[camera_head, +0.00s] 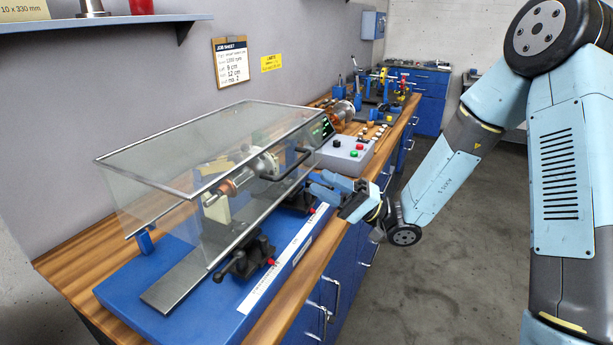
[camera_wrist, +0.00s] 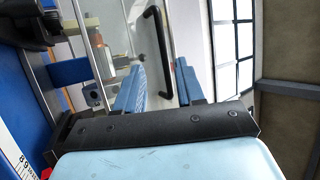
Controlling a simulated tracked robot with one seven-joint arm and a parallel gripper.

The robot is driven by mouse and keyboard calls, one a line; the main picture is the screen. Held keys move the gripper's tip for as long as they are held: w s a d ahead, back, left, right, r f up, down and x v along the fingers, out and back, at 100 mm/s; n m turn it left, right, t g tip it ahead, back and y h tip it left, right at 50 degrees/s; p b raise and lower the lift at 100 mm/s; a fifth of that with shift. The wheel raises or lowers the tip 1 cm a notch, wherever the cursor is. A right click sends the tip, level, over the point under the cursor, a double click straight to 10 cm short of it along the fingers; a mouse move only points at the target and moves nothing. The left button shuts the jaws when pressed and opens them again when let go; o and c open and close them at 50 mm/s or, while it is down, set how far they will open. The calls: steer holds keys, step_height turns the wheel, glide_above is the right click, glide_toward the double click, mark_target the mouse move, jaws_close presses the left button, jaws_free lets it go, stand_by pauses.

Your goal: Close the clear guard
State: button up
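The clear guard (camera_head: 143,179) is a glass-like box with a grey metal frame over the blue balancing machine (camera_head: 180,300). Its frame stands above the bed; whether it is fully down I cannot tell. A black bar handle (camera_head: 297,166) is on its side facing my arm. The handle also shows in the wrist view (camera_wrist: 160,50). A metal rotor (camera_head: 240,178) is visible through the guard. My gripper (camera_head: 316,184) is open beside the handle, at the machine's right side. In the wrist view, the handle shows between and beyond the two blue fingers (camera_wrist: 160,68). Contact is not clear.
More tools and parts sit farther along the wooden bench (camera_head: 65,262). A shelf (camera_head: 100,22) hangs above on the left wall. The floor (camera_head: 440,260) at the right is clear.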

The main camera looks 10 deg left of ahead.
steer(key=v, duration=0.6)
steer(key=shift+w+a, duration=0.1)
steer(key=s+d+r+n+g+h, duration=0.25)
steer(key=s+d+h, duration=0.55)
steer(key=s+h, duration=0.5)
steer(key=s+d+r+m+t+h, duration=0.1)
steer(key=d+r+m+t+h, duration=0.3)
steer(key=d, duration=0.6)
steer(key=s+d+r+m+t+h, duration=0.1)
steer(key=d+r+m+t+h, duration=0.2)
steer(key=d+r+t+h, duration=0.3)
steer(key=d+t, duration=0.3)
steer(key=d, duration=0.1)
steer(key=shift+s+d+r+m, duration=0.15)
steer(key=shift+s+d+m, duration=0.1)
steer(key=shift+d+m, duration=0.1)
